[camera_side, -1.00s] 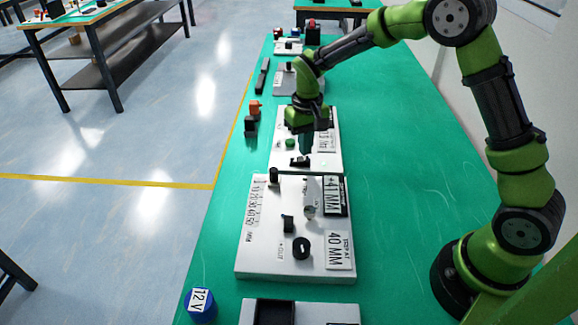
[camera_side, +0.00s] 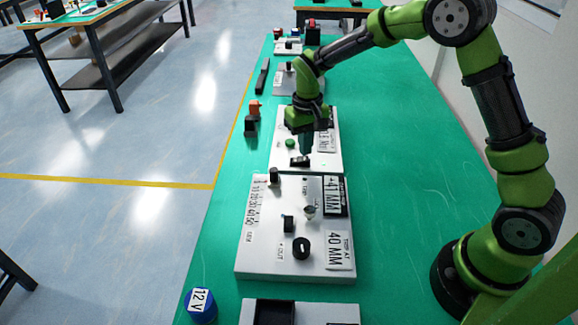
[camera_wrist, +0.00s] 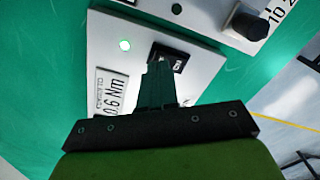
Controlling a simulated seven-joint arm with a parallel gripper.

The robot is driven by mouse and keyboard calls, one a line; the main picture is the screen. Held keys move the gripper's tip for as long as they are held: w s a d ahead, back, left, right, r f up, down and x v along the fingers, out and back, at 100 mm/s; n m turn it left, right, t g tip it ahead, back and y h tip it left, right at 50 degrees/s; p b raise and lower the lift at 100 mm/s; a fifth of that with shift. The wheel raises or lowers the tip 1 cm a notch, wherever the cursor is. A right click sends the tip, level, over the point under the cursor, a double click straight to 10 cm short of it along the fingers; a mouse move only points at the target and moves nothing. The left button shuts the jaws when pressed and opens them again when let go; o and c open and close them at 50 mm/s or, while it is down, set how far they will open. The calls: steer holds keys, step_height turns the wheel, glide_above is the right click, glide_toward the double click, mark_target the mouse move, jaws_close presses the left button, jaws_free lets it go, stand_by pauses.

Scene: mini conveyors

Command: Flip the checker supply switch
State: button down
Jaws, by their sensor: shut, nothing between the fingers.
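The checker supply switch (camera_side: 299,161) is a small black rocker on a white panel (camera_side: 280,125) in the middle of the bench. In the wrist view the switch (camera_wrist: 170,57) shows white lettering, partly covered by my fingers. My gripper (camera_side: 305,153) is shut and empty, pointing down at the switch. In the wrist view its fingertips (camera_wrist: 157,66) overlap the switch's edge; whether they touch it I cannot tell. A display on the same panel (camera_wrist: 112,95) reads about 0.6 Nm.
A larger white panel (camera_side: 262,255) stands nearer the camera, with a 40 MM label, a knob (camera_side: 302,248) and black posts. A blue 12 V cylinder (camera_side: 201,306) and a grey tray (camera_side: 330,314) are in front. Orange-and-black blocks (camera_side: 252,118) lie left.

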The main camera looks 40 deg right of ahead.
steer(key=shift+f, duration=1)
stand_by(0.4)
steer(key=shift+r, duration=3.5)
steer(key=s+r+t, duration=0.2)
steer(key=s+r, duration=0.2)
steer(key=s, duration=0.3)
steer(key=s+a+r+t+y, duration=0.1)
steer(key=s+r, duration=0.3)
steer(key=s, duration=0.4)
steer(key=s+r+m+t+y, duration=0.1)
steer(key=s+r+t, duration=0.3)
steer(key=s, duration=0.3)
steer(key=shift+s+a+r, duration=0.35)
steer(key=shift+r, duration=0.2)
